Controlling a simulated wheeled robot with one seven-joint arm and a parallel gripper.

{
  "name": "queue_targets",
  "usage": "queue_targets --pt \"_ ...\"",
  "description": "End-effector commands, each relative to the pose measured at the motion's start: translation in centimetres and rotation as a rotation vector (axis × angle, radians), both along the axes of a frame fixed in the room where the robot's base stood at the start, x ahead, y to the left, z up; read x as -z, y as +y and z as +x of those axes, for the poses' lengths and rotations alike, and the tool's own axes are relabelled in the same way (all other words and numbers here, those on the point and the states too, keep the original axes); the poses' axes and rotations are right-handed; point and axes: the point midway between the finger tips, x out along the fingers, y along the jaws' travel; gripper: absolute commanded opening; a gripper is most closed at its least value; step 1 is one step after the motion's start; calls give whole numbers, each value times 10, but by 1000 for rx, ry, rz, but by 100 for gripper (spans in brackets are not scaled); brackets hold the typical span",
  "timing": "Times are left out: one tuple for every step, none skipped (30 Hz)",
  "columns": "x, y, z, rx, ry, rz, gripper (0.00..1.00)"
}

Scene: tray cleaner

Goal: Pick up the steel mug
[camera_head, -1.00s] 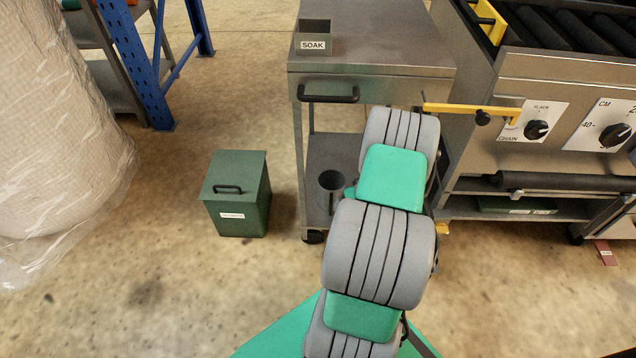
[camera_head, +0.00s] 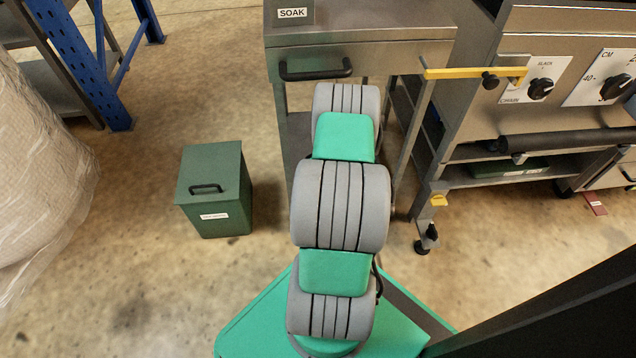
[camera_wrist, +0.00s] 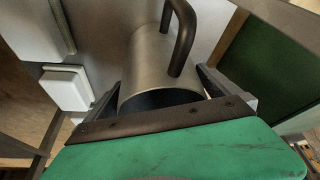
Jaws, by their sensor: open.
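The steel mug (camera_wrist: 150,65) shows in the wrist view, a grey metal cylinder with a dark handle (camera_wrist: 181,38) on its upper right side. My gripper (camera_wrist: 163,92) is open, with one finger on each side of the mug's near end. I cannot tell whether either finger touches it. In the head view my arm hides both the mug and my gripper at the cart (camera_head: 360,33).
A green lidded bin (camera_head: 215,190) stands on the floor left of the cart. A box marked SOAK (camera_head: 293,13) is on the cart top. A steel machine with knobs (camera_head: 560,85) and a yellow bar (camera_head: 470,73) stands at the right.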

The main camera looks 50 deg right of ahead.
Motion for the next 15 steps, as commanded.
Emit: queue_targets --pt "0 0 1 -1 0 0 100" --pt "-1 0 1 -1 0 0 100" --pt "-1 0 1 -1 0 0 100" --pt "-1 0 1 -2 0 -1 100" --pt "-1 0 1 -2 0 -1 100" --pt "-1 1 1 -2 0 -1 98" --pt "-1 1 1 -2 0 -1 95" --pt "-1 1 1 -2 0 -1 93" --pt "-1 1 1 -2 0 -1 89" --pt "-1 1 1 -2 0 -1 87" --pt "-1 1 1 -3 0 -1 84" --pt "-1 1 1 -3 0 0 81" --pt "-1 1 1 -3 0 0 79" --pt "-1 1 1 -3 0 0 76" --pt "-1 1 1 -3 0 0 73"
